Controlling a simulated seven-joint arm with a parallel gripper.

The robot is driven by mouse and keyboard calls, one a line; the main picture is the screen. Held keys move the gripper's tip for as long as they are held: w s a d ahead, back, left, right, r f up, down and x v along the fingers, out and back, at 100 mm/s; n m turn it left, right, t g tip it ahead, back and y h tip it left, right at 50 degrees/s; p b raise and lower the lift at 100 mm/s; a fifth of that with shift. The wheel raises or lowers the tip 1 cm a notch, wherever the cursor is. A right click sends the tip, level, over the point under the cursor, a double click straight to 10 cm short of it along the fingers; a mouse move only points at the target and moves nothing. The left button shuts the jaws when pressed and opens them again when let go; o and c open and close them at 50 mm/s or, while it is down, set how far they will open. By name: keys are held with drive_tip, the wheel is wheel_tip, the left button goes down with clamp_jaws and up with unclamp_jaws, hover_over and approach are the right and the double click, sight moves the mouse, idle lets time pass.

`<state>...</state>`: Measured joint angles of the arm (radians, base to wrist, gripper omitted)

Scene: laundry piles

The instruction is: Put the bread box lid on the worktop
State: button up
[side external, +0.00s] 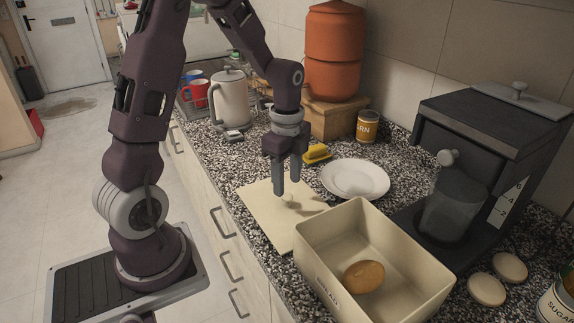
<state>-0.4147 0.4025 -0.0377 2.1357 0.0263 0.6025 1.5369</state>
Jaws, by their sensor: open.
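The bread box lid (262,218) is a flat cream panel with a small round knob (288,198). It lies on the speckled worktop (222,165), just behind and left of the bread box. The cream bread box (325,252) stands uncovered with a brown loaf (363,277) inside. My gripper (288,187) points down right over the lid's knob, with its fingers apart. The fingertips are close to the knob; I cannot tell whether they touch it.
A white plate (355,178) and a yellow item (317,153) lie behind the lid. A dark appliance (490,140) stands at the right. A kettle (230,100), a corn can (367,126) and a terracotta container (333,50) stand farther back.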

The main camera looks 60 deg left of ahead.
sight(287, 195)
drive_tip(key=s+d+r+n+t, duration=0.1)
drive_tip(key=s+d+r+n, duration=0.15)
drive_tip(key=r, duration=0.85)
drive_tip(key=s+d+r+n+t, duration=0.2)
drive_tip(key=s+d+n, duration=0.3)
drive_tip(key=s, duration=0.2)
drive_tip(key=s+d+r+n+t, duration=0.2)
drive_tip(key=s+d+r+n, duration=0.1)
drive_tip(key=s+n, duration=0.3)
drive_tip(key=shift+s+d+t, duration=0.3)
drive_tip(key=shift+s+d, duration=0.15)
drive_tip(key=shift+d, duration=0.45)
